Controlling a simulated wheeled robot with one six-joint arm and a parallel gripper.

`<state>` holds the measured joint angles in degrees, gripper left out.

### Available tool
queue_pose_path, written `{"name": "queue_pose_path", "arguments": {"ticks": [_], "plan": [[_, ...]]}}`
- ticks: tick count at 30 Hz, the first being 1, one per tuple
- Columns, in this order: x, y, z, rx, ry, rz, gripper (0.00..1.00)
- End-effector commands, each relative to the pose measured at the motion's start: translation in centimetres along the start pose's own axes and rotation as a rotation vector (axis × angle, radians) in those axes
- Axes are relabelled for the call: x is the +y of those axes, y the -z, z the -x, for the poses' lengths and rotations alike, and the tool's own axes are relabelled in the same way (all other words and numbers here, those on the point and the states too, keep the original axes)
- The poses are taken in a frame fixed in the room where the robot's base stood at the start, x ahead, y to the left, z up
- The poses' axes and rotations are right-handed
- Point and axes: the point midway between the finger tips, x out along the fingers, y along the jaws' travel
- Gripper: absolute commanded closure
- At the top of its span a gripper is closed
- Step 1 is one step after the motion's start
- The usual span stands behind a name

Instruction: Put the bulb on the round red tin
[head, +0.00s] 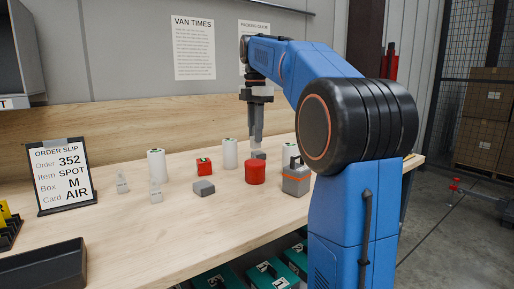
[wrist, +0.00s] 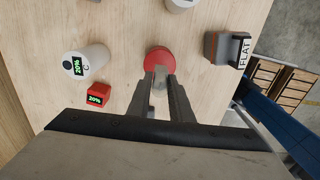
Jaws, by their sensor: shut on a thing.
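The round red tin (head: 255,173) stands on the wooden bench. It also shows in the wrist view (wrist: 160,57), just beyond my fingertips. My gripper (head: 256,143) points down above the tin. In the wrist view my gripper (wrist: 162,82) is shut on a small pale, see-through bulb (wrist: 160,74), which overlaps the tin's near edge there. I cannot tell whether the bulb touches the tin's top.
A grey box with an orange band (head: 296,181) stands close right of the tin. A red cube (head: 203,166), white cylinders (head: 157,165) and a grey block (head: 203,188) stand to the left. An order slip stand (head: 63,175) is at far left.

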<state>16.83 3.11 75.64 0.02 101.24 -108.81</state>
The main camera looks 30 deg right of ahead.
Motion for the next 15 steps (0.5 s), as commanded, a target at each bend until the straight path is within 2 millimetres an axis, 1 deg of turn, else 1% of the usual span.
{"name": "queue_pose_path", "arguments": {"ticks": [5, 10, 12, 15], "plan": [[0.0, 0.0, -1.4, 0.000, 0.000, 0.000, 1.00], [0.0, 0.0, -3.7, 0.000, 0.000, 0.000, 1.00], [0.0, 0.0, -4.3, 0.000, 0.000, 0.000, 1.00], [0.0, 0.0, -4.7, 0.000, -0.001, 0.000, 1.00]]}}
